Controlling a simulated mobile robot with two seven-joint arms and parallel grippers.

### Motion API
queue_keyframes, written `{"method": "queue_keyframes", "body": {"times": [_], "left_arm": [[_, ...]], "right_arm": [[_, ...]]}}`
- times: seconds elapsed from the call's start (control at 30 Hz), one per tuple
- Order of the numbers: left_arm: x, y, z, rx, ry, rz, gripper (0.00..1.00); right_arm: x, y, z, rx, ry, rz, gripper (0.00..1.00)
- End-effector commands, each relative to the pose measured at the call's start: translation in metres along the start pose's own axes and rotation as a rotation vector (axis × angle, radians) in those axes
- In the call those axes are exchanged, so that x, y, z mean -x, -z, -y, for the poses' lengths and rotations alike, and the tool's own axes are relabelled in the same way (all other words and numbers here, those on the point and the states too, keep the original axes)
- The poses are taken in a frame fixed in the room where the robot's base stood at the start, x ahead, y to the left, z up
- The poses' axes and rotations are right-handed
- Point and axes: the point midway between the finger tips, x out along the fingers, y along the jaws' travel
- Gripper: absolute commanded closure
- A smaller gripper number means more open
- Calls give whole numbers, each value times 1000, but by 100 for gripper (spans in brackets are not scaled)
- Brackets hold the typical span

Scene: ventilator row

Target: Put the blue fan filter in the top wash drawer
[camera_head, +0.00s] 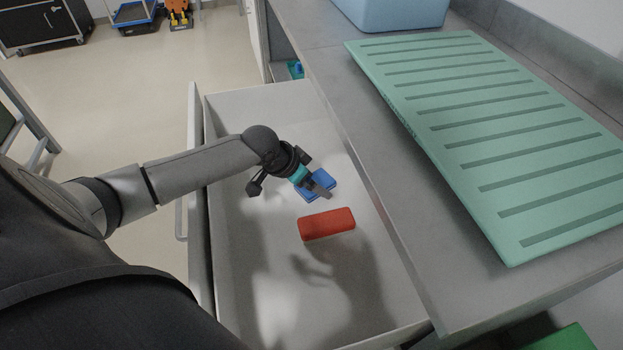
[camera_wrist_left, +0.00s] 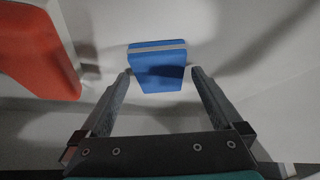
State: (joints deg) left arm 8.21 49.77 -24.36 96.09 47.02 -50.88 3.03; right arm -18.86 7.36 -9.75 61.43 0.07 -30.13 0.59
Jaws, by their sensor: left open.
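The blue fan filter (camera_head: 313,187) lies on the floor of the open wash drawer (camera_head: 236,290). My left gripper (camera_head: 322,187) is inside the drawer, close above the filter, and hides part of it. In the left wrist view the filter (camera_wrist_left: 157,66) shows a pale stripe and sits just beyond and between the two spread fingertips (camera_wrist_left: 160,73). The gripper is open and empty. I cannot tell whether it touches the filter. My right gripper is not in view.
A red block (camera_head: 327,224) lies in the drawer beside the filter; it also shows in the left wrist view (camera_wrist_left: 38,45). A green slotted rack (camera_head: 480,120) and a light blue bin (camera_head: 392,12) rest on the grey counter (camera_head: 345,100). The counter edge borders the drawer's right side.

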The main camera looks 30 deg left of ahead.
Motion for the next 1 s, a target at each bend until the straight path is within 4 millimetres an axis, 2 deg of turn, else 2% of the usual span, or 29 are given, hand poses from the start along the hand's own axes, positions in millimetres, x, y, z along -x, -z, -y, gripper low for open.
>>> {"method": "queue_keyframes", "body": {"times": [0.2, 0.77, 1.0], "left_arm": [[8, 2, 1, -1, 1, -1, 0], [61, 2, 1, -1, 1, 2, 0], [103, 2, 1, -2, 1, 3, 0]], "right_arm": [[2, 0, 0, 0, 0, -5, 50], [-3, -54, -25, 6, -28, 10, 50], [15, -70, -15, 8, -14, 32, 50]]}}
